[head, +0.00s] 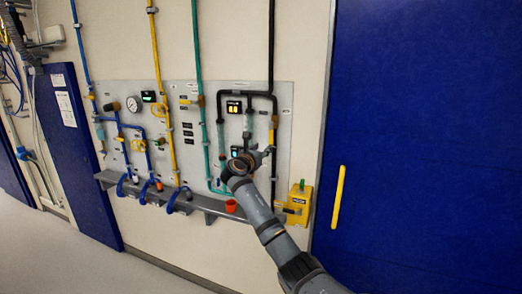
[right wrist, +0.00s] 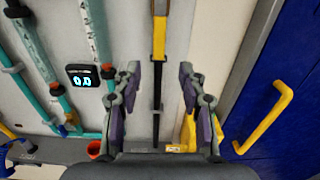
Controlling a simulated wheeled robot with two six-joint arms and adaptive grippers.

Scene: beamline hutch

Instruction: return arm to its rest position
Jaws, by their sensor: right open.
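My right arm (head: 268,228) reaches up from the lower right in the head view to the front of the grey wall panel. My right gripper (right wrist: 158,88) is open in the right wrist view. Its two fingers stand apart, with a dark pipe and a yellow part of the panel showing between them, and I see nothing held. In the head view the wrist hides part of the panel's lower right, and the fingers are hard to make out. My left arm and gripper do not show.
The grey panel (head: 205,95) carries coloured pipes, a round gauge (head: 133,104) and small displays. A ledge (head: 212,206) runs below it, with an orange cup (head: 231,206). A yellow box (head: 299,203) sits right of the arm, beside a blue door with a yellow handle (head: 338,197).

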